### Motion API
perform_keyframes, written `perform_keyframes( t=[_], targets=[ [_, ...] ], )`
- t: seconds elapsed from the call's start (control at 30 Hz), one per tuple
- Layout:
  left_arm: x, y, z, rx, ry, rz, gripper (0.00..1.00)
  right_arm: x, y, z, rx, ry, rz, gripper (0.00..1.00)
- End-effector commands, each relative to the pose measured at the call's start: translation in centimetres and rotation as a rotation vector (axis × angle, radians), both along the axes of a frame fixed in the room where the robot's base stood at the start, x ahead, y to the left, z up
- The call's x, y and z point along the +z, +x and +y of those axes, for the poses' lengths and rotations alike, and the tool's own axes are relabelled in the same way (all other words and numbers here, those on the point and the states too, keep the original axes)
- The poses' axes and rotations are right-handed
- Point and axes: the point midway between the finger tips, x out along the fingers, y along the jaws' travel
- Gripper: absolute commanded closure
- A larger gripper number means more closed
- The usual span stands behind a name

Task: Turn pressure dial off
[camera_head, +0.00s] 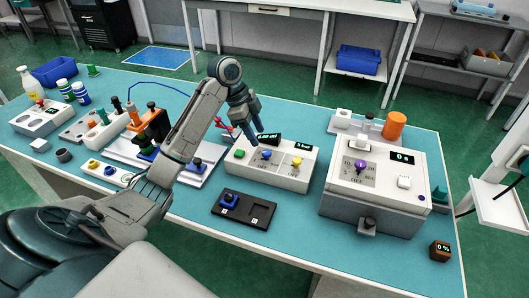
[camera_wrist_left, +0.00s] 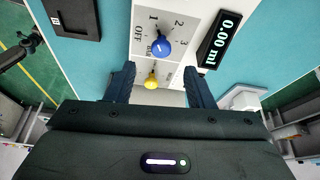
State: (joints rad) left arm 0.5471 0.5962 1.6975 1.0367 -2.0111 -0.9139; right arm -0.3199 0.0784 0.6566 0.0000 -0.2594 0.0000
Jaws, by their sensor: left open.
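The white control box (camera_head: 270,171) on the table has a blue dial (camera_head: 266,154), a yellow dial (camera_head: 296,162), a green button (camera_head: 239,153) and two lit displays. The right display (camera_head: 303,147) appears to read in bar. My left gripper (camera_head: 252,122) hangs above the box. In the left wrist view its open fingers (camera_wrist_left: 160,86) are spread, with the yellow dial (camera_wrist_left: 151,80) between them in the picture and the blue dial (camera_wrist_left: 161,47) just beyond. The blue dial has OFF and number marks; the ml display (camera_wrist_left: 226,37) reads zero. The yellow dial's marks are hard to read.
A grey-white machine (camera_head: 370,190) with a purple knob (camera_head: 361,166) and an orange cylinder (camera_head: 394,125) stands to the right. A black tray (camera_head: 262,218) lies in front. A rack, bottles and a blue bin (camera_head: 54,71) fill the left.

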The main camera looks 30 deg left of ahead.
Motion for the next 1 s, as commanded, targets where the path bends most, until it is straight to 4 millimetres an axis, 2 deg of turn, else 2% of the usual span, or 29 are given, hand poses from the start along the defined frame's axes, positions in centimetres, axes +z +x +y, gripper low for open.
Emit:
perform_keyframes(
  t=[0.03, 0.2, 0.27, 0.43, 0.73, 0.77, 0.97, 1.0],
  targets=[
    [-1.7, 0.1, -0.5, -0.002, -0.003, 0.0, 0.52, -1.3, -0.2, 0.0, 0.0, 0.0, 0.003, 0.54],
    [-4.1, 0.5, -1.5, 0.001, -0.003, 0.002, 0.52, -1.6, 1.4, 0.0, 0.001, 0.0, -0.02, 0.54],
    [-4.5, 0.6, -1.8, 0.001, -0.002, 0.003, 0.52, -1.0, 2.2, 0.0, 0.002, 0.0, -0.031, 0.54],
    [-5.7, 0.8, -2.3, 0.001, -0.002, 0.001, 0.52, -0.8, 3.7, -0.2, 0.003, -0.002, -0.048, 0.54],
    [-6.0, 0.9, -2.3, 0.002, 0.0, 0.001, 0.52, -0.9, 2.5, -0.6, 0.004, -0.006, -0.033, 0.54],
    [-6.0, 0.9, -2.3, 0.002, 0.0, 0.001, 0.56, -0.9, 2.4, -0.6, 0.004, -0.006, -0.031, 0.54],
    [-6.0, 0.9, -2.3, 0.002, 0.0, 0.001, 0.95, -0.9, 2.1, -0.6, 0.004, -0.006, -0.028, 0.54],
    [-6.0, 0.9, -2.3, 0.002, 0.0, 0.0, 0.96, -0.9, 2.1, -0.6, 0.004, -0.006, -0.028, 0.54]
  ],
)
